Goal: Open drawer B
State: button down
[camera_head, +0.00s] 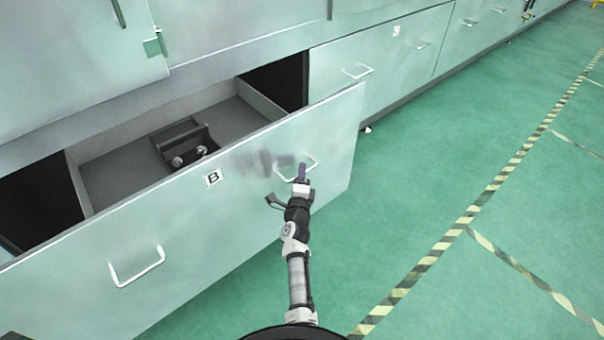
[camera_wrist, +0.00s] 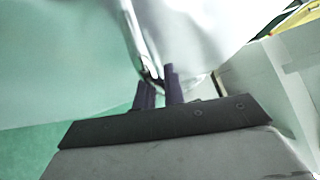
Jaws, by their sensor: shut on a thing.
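Drawer B (camera_head: 250,185) is a wide pale green drawer with a white label marked "B" (camera_head: 213,178) on its front. It stands pulled out from the cabinet, and its grey inside shows. It has two white bar handles, a left one (camera_head: 137,267) and a right one (camera_head: 313,162). My gripper (camera_head: 301,172) is at the right handle, its purple fingers shut on it. In the wrist view my gripper's fingers (camera_wrist: 159,88) close around the handle (camera_wrist: 137,40) in front of the pale drawer face. The exact contact is partly hidden.
A dark holder with round metal parts (camera_head: 185,145) lies inside the drawer. More closed drawers with white handles (camera_head: 358,71) run along the cabinet to the right. The green floor (camera_head: 430,170) is clear to the right, with yellow-black striped lines (camera_head: 465,225).

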jog(key=shift+d, duration=0.1)
jog(key=c, duration=1.5)
grip_release()
jog(key=shift+r, duration=0.1)
